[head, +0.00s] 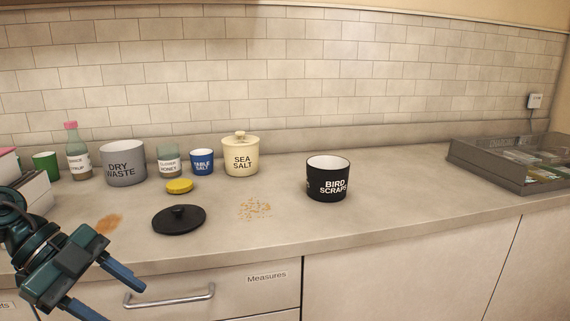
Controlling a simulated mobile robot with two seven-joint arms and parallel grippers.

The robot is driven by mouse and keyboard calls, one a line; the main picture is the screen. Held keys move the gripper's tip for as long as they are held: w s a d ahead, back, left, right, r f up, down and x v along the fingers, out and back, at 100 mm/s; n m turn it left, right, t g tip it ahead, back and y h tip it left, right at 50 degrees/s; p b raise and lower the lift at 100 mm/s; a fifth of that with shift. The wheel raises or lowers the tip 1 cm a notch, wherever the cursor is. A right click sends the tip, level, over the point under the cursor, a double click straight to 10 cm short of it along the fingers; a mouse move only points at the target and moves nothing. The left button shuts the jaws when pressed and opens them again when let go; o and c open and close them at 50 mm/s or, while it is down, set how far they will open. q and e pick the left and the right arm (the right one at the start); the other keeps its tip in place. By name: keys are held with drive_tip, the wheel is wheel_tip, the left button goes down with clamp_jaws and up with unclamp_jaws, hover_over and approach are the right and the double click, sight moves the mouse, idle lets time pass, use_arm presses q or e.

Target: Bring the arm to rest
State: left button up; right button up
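My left gripper (104,289) is at the lower left, in front of the counter's front edge. Its two blue fingers are spread apart with nothing between them. My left arm comes in from the left edge. My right gripper does not show. The counter (350,220) holds a black pot labelled "BIRD SCRAPS" (328,180), open at the top, and a black lid (179,219) with a knob lying to its left. Pale crumbs (255,209) are scattered between them.
Along the back stand a green cup (46,165), a syrup bottle (77,155), a grey "DRY WASTE" pot (124,165), a honey jar (168,164), a blue cup (202,161) and a cream "SEA SALT" jar (241,158). A yellow lid (179,186) lies flat. A grey tray (490,166) is at right.

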use_arm(q)
drive_tip(key=s+d+f+n+t+h, duration=0.1)
drive_tip(key=d+f+n+t, duration=0.2)
drive_tip(key=f+n+t, duration=0.35)
drive_tip(key=s+d+f+n+t+h, duration=0.1)
drive_tip(key=d+f+n+t, duration=0.2)
drive_tip(key=f+n+t, duration=0.3)
drive_tip(key=s+d+f+n+y, duration=0.6)
drive_tip(key=d+f+y, duration=0.1)
drive_tip(key=d+f, duration=0.1)
drive_tip(key=r+g+p, duration=0.1)
drive_tip(key=p, duration=0.4)
drive_tip(key=r+g+p, duration=0.1)
drive_tip(key=p, duration=0.4)
drive_tip(key=a+r+m+g+p, duration=0.1)
drive_tip(key=p, duration=0.4)
drive_tip(key=shift+r+y+p, duration=0.3)
drive_tip(key=shift+r, duration=0.1)
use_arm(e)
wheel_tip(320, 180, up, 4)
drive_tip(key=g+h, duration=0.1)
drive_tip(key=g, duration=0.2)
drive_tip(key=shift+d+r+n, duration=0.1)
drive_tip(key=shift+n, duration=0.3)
use_arm(q)
drive_tip(key=shift+f, duration=0.15)
drive_tip(key=shift+c, duration=0.3)
